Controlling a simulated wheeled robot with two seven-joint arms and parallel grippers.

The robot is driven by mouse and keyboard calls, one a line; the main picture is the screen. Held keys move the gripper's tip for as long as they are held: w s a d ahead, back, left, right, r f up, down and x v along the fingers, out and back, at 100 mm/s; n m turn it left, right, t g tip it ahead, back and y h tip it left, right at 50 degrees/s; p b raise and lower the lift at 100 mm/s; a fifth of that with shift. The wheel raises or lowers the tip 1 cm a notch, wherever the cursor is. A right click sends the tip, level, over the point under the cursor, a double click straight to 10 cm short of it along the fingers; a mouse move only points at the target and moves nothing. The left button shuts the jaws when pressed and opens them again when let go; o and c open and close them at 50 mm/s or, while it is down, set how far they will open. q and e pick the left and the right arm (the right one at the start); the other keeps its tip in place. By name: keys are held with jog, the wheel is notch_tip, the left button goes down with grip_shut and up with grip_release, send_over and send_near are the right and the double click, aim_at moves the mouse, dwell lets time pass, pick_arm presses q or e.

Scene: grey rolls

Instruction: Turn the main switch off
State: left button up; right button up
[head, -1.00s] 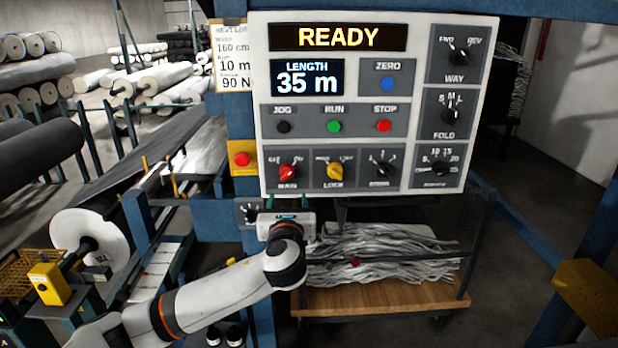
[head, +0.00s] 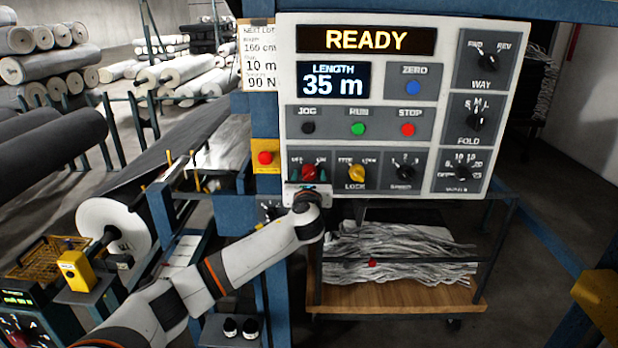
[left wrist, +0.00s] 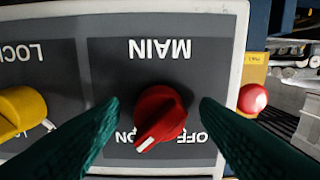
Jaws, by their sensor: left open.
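The main switch is a red knob (left wrist: 160,118) on the panel, under an upside-down MAIN label in the left wrist view. Its white mark points down-left, toward the ON side; OFF is printed at lower right. In the head view the red main switch (head: 310,172) is at the panel's lower left, partly hidden by my gripper. My left gripper (left wrist: 158,105) is open, with one green finger on each side of the knob and a gap to it on both sides. My right gripper is not in view.
The control panel (head: 390,88) reads READY and 35 m. A yellow LOCK knob (head: 355,173) is close beside the main switch. A red button (head: 265,157) on a yellow box sits left of the panel. A trolley (head: 400,296) with grey strands stands below.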

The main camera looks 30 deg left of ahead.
pick_arm(q)
jog(key=shift+c, duration=0.4)
jog(key=c, duration=0.9)
jog(key=n, duration=0.3)
jog(key=n+b, duration=0.1)
jog(key=n, duration=0.4)
jog(key=shift+d+n, duration=0.1)
jog(key=shift+n, duration=0.2)
jog(key=n+b, duration=0.1)
jog(key=n, duration=0.3)
jog(key=shift+n+b, duration=0.3)
jog(key=shift+b, duration=0.05)
jog(key=shift+r+n+b, duration=0.1)
jog(key=shift+n+b, duration=0.55)
jog(key=shift+n, duration=1.65)
